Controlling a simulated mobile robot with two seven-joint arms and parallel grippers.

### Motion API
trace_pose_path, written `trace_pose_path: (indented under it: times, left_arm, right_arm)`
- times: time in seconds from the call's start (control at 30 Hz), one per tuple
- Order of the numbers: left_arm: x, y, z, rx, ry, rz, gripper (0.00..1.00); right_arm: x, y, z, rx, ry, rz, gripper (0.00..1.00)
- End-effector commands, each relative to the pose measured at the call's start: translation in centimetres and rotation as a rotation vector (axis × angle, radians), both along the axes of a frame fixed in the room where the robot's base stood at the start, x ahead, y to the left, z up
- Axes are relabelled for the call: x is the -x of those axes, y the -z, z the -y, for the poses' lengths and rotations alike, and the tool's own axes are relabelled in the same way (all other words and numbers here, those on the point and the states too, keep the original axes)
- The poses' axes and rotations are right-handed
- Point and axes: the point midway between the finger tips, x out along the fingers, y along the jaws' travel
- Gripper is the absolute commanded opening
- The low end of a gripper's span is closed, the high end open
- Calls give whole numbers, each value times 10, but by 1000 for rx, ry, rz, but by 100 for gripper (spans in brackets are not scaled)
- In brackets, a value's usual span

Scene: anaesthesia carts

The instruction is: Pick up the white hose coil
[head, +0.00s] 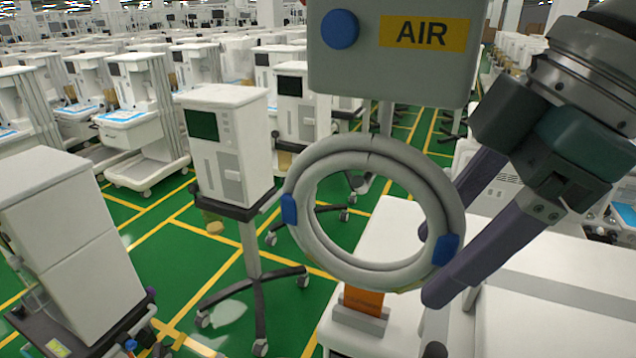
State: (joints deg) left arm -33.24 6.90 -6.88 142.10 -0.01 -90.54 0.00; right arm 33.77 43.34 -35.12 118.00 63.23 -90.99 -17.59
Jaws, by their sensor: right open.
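The white hose coil (318,166) is a thick pale grey-white ring with a blue band on its left and another on its right. It is upright, in front of a post below a grey AIR panel. My right gripper (428,265) is open at the coil's right side. The other finger lies on the near side, by the right blue band. The rim appears to lie between the fingers; contact cannot be told. My left gripper is out of view.
The AIR panel (360,75) with a blue knob stands just above the coil. An orange block (363,300) on a grey base sits below it on a white surface. A monitor cart (228,150) and white cabinet (70,240) stand left. Green floor between them is open.

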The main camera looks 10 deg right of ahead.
Motion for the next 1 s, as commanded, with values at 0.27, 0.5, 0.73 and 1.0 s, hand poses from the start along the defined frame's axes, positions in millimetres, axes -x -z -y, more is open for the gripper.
trace_pose_path:
  times: [0.27, 0.5, 0.73, 1.0]
  left_arm:
    - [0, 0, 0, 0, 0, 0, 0]
    - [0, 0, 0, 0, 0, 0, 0]
    - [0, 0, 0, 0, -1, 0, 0]
    - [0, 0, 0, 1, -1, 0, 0]
  right_arm:
    - [-1, 8, -3, 1, 0, 1, 68]
    - [-1, 7, -2, 1, 0, 0, 45]
    - [-1, 7, -2, 1, 0, 0, 20]
    - [-2, 7, -2, 1, 0, 0, 0]
